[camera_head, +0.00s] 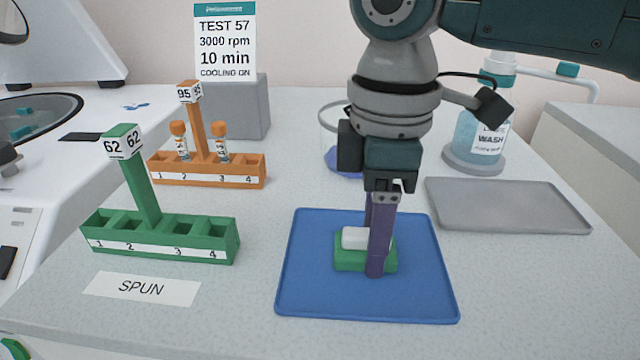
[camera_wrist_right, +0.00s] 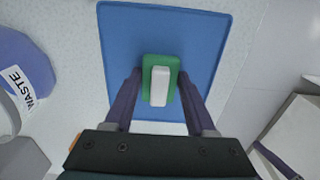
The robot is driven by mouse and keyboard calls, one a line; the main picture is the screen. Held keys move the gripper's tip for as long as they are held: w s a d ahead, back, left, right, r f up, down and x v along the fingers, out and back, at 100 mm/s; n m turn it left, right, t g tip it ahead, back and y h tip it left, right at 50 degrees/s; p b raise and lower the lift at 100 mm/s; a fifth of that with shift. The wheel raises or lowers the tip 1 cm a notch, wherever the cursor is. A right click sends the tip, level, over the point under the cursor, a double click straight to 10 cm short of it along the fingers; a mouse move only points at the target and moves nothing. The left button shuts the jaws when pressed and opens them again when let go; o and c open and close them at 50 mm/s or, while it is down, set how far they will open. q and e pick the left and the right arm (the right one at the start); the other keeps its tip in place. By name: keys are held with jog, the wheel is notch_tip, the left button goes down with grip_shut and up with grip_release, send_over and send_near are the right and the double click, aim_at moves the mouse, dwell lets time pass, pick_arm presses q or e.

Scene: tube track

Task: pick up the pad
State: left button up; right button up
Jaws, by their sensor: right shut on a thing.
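The pad is a green block with a white raised piece on top (camera_head: 350,262), on or just above the blue mat (camera_head: 310,285); whether it touches the mat I cannot tell. It also shows in the right wrist view (camera_wrist_right: 160,85). My right gripper (camera_head: 370,255) points straight down with its purple fingers on opposite sides of the pad, shut on it. In the right wrist view, the fingers (camera_wrist_right: 160,76) flank the green long sides. The near finger hides part of the pad in the head view. My left gripper is out of view.
A green rack (camera_head: 190,235) marked 62 and an orange rack (camera_head: 235,170) marked 95 with two capped tubes stand left. A SPUN label (camera_head: 142,288) lies in front. A bare grey tray (camera_head: 510,205), a wash bottle (camera_head: 466,135) and a waste vessel (camera_wrist_right: 28,75) are nearby.

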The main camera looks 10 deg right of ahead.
grip_shut()
jog(key=shift+r, duration=0.6)
jog(key=s+d+r+m+p, duration=0.1)
jog(key=s+r+m+p, duration=0.3)
jog(key=r+p, duration=1.3)
jog(key=s+d+r+m+p, duration=0.2)
jog(key=s+r+m+p, duration=0.2)
jog(key=r+p, duration=1.3)
jog(key=s+d+r+m+p, duration=0.2)
jog(key=s+r+m+p, duration=0.2)
jog(key=r+p, duration=1.4)
notch_tip(320, 180, up, 14)
jog(key=m, duration=0.2)
jog(key=shift+m, duration=0.4)
